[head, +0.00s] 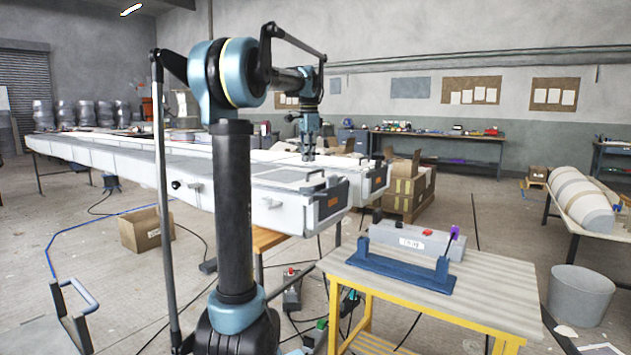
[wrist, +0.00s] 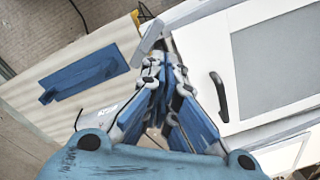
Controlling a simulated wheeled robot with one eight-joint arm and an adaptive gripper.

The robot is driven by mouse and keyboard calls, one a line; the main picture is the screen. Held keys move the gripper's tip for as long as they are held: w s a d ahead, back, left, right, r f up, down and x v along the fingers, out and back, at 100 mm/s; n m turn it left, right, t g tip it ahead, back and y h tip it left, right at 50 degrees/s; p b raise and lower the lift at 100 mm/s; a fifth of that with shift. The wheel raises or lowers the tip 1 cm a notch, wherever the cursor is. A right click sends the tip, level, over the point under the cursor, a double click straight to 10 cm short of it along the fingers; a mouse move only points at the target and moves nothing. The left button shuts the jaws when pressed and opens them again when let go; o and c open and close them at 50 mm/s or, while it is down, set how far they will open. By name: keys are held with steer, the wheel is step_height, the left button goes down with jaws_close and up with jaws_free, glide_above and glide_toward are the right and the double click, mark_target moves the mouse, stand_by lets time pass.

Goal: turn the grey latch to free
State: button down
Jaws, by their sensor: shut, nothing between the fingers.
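My gripper (wrist: 160,75) is shut and empty, its blue fingers together in the wrist view. A light grey bar, which looks like the grey latch (wrist: 148,41), lies at the edge of the white mould frame (wrist: 198,52), just beyond the fingertips. I cannot tell whether they touch it. In the head view my gripper (head: 308,153) points down over the near end of the long white mould (head: 280,203). The latch is too small there to make out clearly. A black handle (wrist: 218,97) stands on the white frame to the right of the fingers.
A yellow-legged table (head: 440,288) stands in front of the mould's end, carrying a blue stand (head: 405,268) and a grey box (head: 410,238). Cardboard boxes (head: 408,190) are behind it. A grey bucket (head: 580,297) stands at the right. Cables cross the floor.

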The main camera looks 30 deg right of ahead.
mark_target(313, 192)
steer(key=w+d+f+n, duration=0.1)
steer(key=d+f+n, duration=0.1)
steer(key=f+n, duration=0.2)
steer(key=d+f+n+t+h, duration=0.1)
steer(key=d+f+n, duration=0.2)
steer(key=f+n, duration=0.1)
steer(key=w+d+f+n+t, duration=0.1)
steer(key=d+f+n, duration=0.1)
steer(key=f+n, duration=0.2)
steer(key=shift+w+d+n+h, duration=0.1)
steer(key=shift+w+n+h, duration=0.1)
steer(key=shift+n, duration=0.45)
steer(key=shift+w+d+n+h, duration=0.1)
steer(key=shift+w+n, duration=0.05)
steer(key=shift+n, duration=0.5)
steer(key=shift+s+a, duration=0.55)
steer(key=shift+s, duration=0.3)
steer(key=shift+s+a, duration=0.55)
steer(key=shift+s, duration=0.3)
steer(key=shift+s+d, duration=0.15)
steer(key=shift+s, duration=0.05)
steer(key=shift+m, duration=0.3)
